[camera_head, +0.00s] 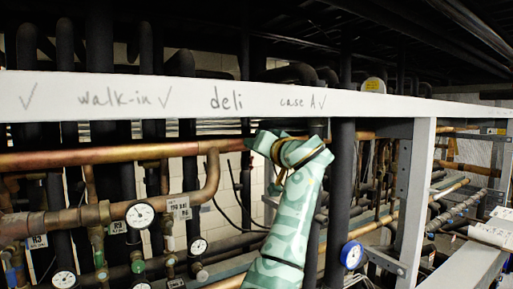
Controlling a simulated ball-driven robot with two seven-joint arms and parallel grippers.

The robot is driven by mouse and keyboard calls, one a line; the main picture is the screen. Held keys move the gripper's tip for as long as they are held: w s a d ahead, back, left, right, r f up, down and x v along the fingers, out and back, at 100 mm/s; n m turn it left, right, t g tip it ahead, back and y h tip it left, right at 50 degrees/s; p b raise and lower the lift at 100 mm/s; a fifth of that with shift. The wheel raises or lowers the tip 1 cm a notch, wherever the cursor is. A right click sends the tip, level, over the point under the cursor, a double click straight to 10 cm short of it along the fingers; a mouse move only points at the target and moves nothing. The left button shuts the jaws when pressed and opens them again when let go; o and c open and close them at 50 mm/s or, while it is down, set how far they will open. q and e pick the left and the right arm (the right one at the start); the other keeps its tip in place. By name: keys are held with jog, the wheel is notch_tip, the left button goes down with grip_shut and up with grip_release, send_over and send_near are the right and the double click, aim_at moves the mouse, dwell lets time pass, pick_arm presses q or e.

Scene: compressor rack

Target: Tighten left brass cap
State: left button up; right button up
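Small brass-coloured valve fittings sit low on the left among the pipes, one (201,273) below a gauge and another (102,274) further left. I cannot tell which of them is the left brass cap. One of my arms, pale green with white markings and dark bands, rises from the bottom centre and bends at the top in front of the pipes. No gripper fingers show on it, and I cannot tell which arm it is. No other arm shows.
A white beam (240,97) with handwritten labels crosses the view. Copper pipes (110,157), black insulated pipes (340,200) and pressure gauges (140,215) crowd the left and middle. A blue-rimmed gauge (352,255) is right of my arm. A grey upright post (415,195) stands further right.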

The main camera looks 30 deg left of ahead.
pick_arm(q)
jog(key=shift+r, duration=0.2)
jog(key=o, duration=1)
jog(key=shift+d+f, duration=0.1)
jog(key=shift+d, duration=0.05)
jog(key=b+v, duration=0.7)
jog(key=v, duration=0.9)
jog(key=shift+s, duration=0.15)
jog(key=shift+d, duration=0.15)
jog(key=shift+f, duration=0.1)
